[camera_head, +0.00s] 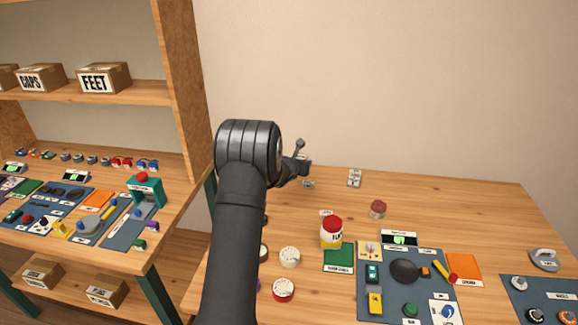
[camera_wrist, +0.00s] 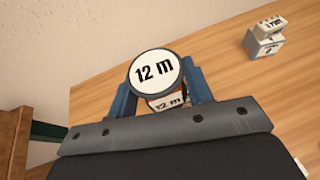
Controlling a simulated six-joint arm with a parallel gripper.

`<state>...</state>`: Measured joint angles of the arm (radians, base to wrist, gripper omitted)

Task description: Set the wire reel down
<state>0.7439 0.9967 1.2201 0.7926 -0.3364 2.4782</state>
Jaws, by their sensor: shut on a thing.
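The wire reel (camera_wrist: 155,72) shows in the wrist view as a round piece with a white face marked "12 m"; a second "12 m" label shows just below that face. My gripper (camera_wrist: 160,92) is shut on it, with a blue finger on each side. In the head view my gripper (camera_head: 303,160) is over the back left of the table, partly hidden by my arm. I cannot make out the reel clearly there, nor tell whether it touches the table.
A small white-and-grey labelled block (camera_wrist: 266,38) stands nearby on the wooden table (camera_head: 450,195). A shelf (camera_head: 185,90) stands left. The back right is clear.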

